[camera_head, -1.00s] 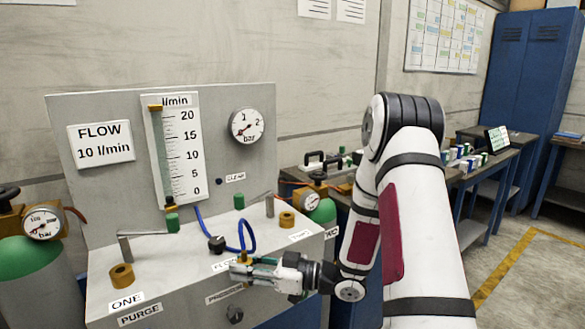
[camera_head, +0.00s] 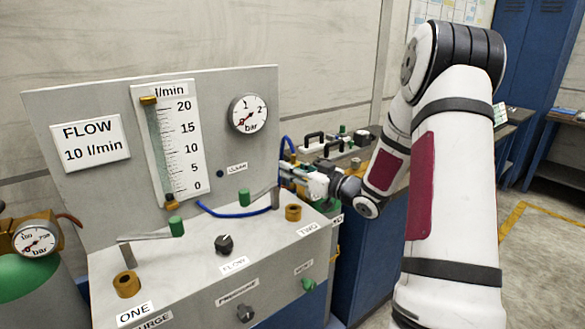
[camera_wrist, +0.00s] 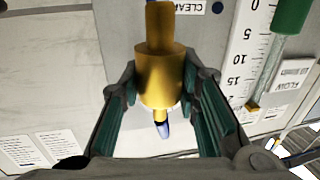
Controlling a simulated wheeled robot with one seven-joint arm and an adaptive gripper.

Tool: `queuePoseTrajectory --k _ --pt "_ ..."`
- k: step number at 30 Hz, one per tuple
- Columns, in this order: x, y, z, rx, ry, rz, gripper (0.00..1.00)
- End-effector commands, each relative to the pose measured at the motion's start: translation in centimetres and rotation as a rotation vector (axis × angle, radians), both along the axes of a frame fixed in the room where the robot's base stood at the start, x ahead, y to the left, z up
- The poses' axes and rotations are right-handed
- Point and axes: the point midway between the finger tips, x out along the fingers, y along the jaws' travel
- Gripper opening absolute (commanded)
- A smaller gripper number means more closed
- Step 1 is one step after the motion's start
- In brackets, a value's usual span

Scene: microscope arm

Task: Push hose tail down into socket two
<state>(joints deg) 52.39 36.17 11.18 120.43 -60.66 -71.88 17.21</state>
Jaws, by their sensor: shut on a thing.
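My gripper (camera_head: 288,174) is at the right edge of the upright panel, above and behind socket two. In the wrist view its two green-padded fingers (camera_wrist: 165,100) are shut around the brass hose tail (camera_wrist: 160,78). The tail's narrower end points to the picture's top, and a bit of blue hose (camera_wrist: 162,129) shows at its other end. The blue hose (camera_head: 230,213) runs from the flow tube's foot across the bench box, with a loop rising behind the gripper. Socket two, a brass ring (camera_head: 293,212), sits by the TWO label, apart from the gripper. Socket one (camera_head: 126,284) is at front left.
Green-ended levers (camera_head: 176,227) (camera_head: 243,197) stand near both sockets. A black knob (camera_head: 224,244) stands on the box top between them. The panel (camera_head: 215,125) with dial and flow tube rises behind. The space above socket two looks clear.

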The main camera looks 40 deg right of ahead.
Motion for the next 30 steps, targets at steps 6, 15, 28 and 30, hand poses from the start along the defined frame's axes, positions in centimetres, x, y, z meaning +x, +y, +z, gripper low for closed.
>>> queuePoseTrajectory --k 6,15,28,30 --pt "-0.1 0.0 0.1 0.000 -0.002 0.002 0.00" --pt "0.0 0.0 -1.8 0.001 -0.001 0.002 0.00" --pt "-0.1 0.0 -5.4 0.001 -0.001 0.002 0.00" --pt "-0.1 0.0 -5.6 0.001 -0.002 0.002 0.00"
